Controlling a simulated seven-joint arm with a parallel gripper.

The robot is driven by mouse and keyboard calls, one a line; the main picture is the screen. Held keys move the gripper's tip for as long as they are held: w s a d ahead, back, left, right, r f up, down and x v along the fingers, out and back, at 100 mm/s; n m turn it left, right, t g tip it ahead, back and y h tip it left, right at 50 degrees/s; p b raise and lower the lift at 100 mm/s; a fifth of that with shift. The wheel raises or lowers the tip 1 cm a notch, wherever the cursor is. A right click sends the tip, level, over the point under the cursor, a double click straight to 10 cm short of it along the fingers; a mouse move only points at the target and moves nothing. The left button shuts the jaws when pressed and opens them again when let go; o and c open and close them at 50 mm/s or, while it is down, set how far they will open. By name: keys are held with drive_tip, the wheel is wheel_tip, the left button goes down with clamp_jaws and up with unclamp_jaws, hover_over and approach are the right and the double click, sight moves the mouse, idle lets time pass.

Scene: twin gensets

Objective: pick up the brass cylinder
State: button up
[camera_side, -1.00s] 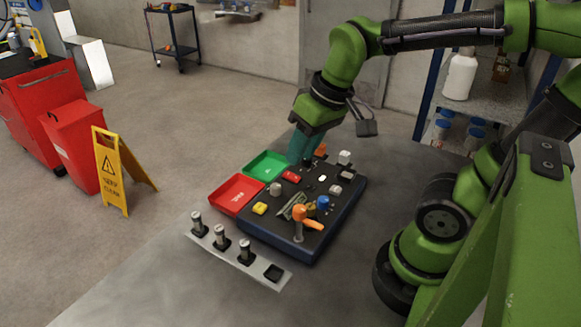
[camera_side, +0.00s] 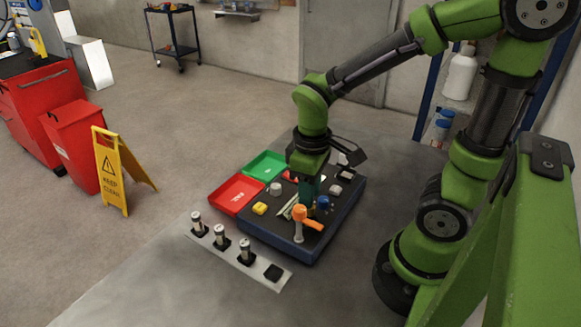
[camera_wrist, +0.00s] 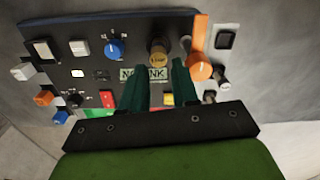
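In the side view my gripper (camera_side: 306,194) points down over the panel, behind the orange handle (camera_side: 300,214). There I cannot make out the brass cylinder clearly.
A red tray (camera_side: 237,195) and a green tray (camera_side: 265,166) adjoin the panel's left side. A pale strip (camera_side: 228,254) with several upright metal cylinders lies in front. A yellow button (camera_side: 260,208) and grey knob (camera_side: 275,188) stand on the panel. Table at lower left is clear.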

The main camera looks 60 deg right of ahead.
sight(310, 216)
drive_tip(key=shift+s+d+f, duration=0.1)
drive_tip(key=shift+f, duration=2.7)
drive_tip(key=shift+c, duration=0.2)
clamp_jaws()
